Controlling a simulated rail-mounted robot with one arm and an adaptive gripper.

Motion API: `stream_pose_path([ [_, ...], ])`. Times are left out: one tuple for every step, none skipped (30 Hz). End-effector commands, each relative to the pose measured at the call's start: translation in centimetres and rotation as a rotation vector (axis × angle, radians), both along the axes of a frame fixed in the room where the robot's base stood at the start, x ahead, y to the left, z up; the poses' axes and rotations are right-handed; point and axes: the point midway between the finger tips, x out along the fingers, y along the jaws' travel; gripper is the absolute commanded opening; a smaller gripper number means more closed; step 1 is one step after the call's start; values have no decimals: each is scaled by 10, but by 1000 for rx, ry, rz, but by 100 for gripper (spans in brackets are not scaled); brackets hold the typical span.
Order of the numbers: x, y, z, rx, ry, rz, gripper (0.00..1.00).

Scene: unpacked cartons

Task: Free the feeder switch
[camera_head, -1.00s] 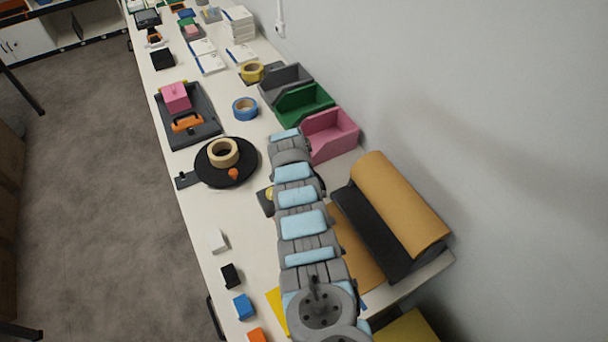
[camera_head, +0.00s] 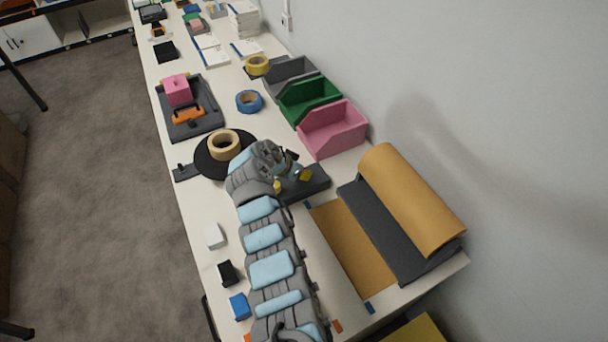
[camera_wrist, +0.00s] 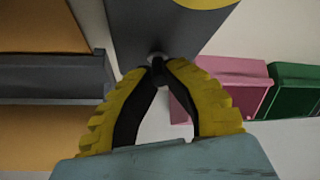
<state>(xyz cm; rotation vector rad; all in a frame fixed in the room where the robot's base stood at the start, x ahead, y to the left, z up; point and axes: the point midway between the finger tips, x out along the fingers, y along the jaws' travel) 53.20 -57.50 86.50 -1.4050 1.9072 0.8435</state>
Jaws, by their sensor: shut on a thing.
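A dark grey box (camera_head: 315,184), which looks like the feeder switch's housing, lies on the bench beside the pink bin. In the wrist view the same dark grey body (camera_wrist: 165,25) carries a yellow round part (camera_wrist: 208,2) at the top edge and a small metal knob (camera_wrist: 157,57). My gripper (camera_wrist: 158,68) has yellow ribbed fingers with black pads, their tips closed together at the knob. The knob is partly hidden by the tips. In the head view my gripper (camera_head: 302,177) is low over the box, and my arm hides part of it.
A black disc (camera_head: 205,160) bearing a tan tape roll (camera_head: 224,146) lies left of my arm. Pink (camera_head: 335,130), green (camera_head: 310,98) and grey bins line the wall. A tan and dark grey roll (camera_head: 415,200) lies at right. Small blocks sit along the front edge.

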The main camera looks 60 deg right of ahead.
Motion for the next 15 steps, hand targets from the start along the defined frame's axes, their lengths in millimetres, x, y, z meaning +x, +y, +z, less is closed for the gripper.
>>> stream_pose_path([
  [1,2,-4,1,2,3,0],
  [1,2,-3,0,3,3,0],
  [1,2,-3,-2,4,3,0],
  [1,2,-3,-2,4,3,0],
  [1,2,-3,-2,5,2,0],
  [1,2,-3,-3,5,2,0],
  [1,2,-3,-1,5,3,0],
  [1,2,-3,-1,5,3,0],
  [1,2,-3,-1,5,3,0],
  [1,2,-3,-1,5,3,0],
  [1,2,-3,-1,5,3,0],
  [1,2,-3,0,5,3,0],
  [1,2,-3,0,5,3,0],
  [1,2,-3,0,5,3,14],
  [1,2,-3,-1,4,4,26],
])
